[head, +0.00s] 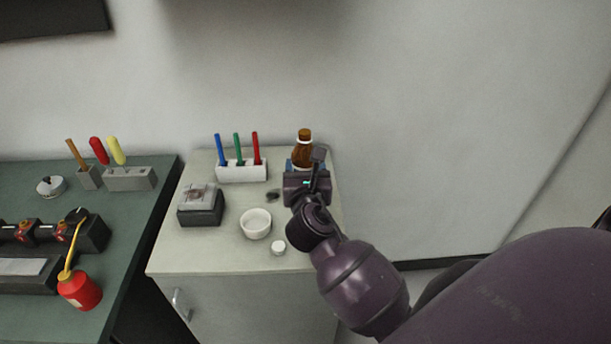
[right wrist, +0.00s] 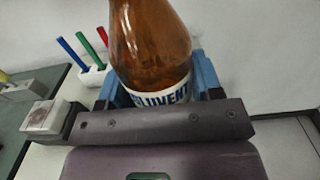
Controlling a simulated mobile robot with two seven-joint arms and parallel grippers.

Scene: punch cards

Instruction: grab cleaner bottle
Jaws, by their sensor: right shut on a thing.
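The cleaner bottle (head: 303,149) is brown with an orange-brown cap and stands upright at the back right of the pale cabinet top. In the right wrist view the brown bottle (right wrist: 150,45) fills the upper middle, with a white label reading "LUVENT" in part. My right gripper (head: 306,168) is shut on the bottle, its blue fingers (right wrist: 160,80) on both sides of it at label height. The lower part of the bottle is hidden behind the gripper. My left gripper is not in view.
On the cabinet top (head: 215,258) are a white holder (head: 241,173) with blue, green and red pens, a grey-black box (head: 201,205), a white bowl (head: 256,224) and a small white cap (head: 278,247). A green bench (head: 135,205) with a red oil can (head: 80,291) stands left.

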